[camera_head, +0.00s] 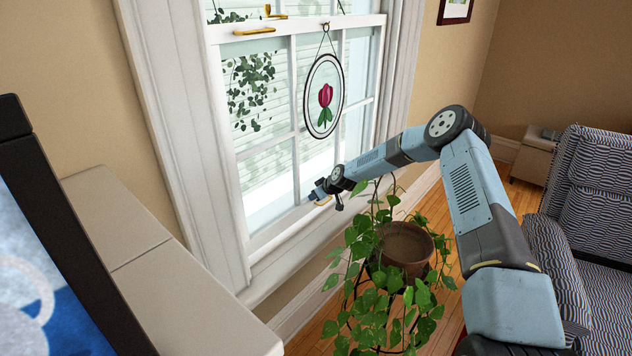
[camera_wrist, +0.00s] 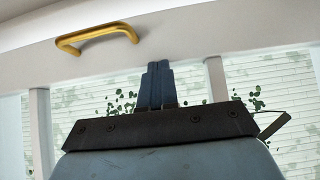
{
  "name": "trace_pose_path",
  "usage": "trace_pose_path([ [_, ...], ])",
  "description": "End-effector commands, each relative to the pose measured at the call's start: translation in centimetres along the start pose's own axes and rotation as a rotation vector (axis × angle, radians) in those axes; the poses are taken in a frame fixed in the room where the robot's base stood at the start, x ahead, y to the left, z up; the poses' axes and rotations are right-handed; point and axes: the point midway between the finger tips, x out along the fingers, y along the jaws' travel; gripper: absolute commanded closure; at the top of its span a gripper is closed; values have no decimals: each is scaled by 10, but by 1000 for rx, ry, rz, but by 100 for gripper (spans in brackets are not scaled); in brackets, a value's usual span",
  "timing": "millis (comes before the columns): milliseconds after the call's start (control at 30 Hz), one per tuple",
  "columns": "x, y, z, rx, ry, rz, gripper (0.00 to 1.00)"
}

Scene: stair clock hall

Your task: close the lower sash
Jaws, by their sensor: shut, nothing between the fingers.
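The lower sash (camera_head: 268,234) is a white framed window pane in the head view, divided by thin bars, with its bottom rail near the sill. I cannot tell whether a gap is under it. My gripper (camera_head: 318,190) is at the low right part of the sash, shut and empty. In the wrist view, a brass handle (camera_wrist: 97,36) is on a white rail (camera_wrist: 190,40), left of my shut fingertips (camera_wrist: 158,66). The fingers overlap the rail's edge; contact cannot be told.
A round tulip ornament (camera_head: 323,95) hangs before the glass. Another brass handle (camera_head: 254,31) is on the rail above. A potted plant (camera_head: 404,246) stands below my arm. A patterned armchair (camera_head: 590,200) is at right, and a pale cabinet (camera_head: 170,290) at left.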

Motion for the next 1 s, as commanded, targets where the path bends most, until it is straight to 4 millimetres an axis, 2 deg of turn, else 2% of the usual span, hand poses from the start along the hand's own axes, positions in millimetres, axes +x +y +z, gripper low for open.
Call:
trace_pose_path([
  [133,17,-1,16,1,0,-1,100],
  [400,27,0,26,-1,1,0,100],
  [833,28,-1,28,-1,-1,-1,100],
  [1000,19,-1,18,-3,1,0,100],
])
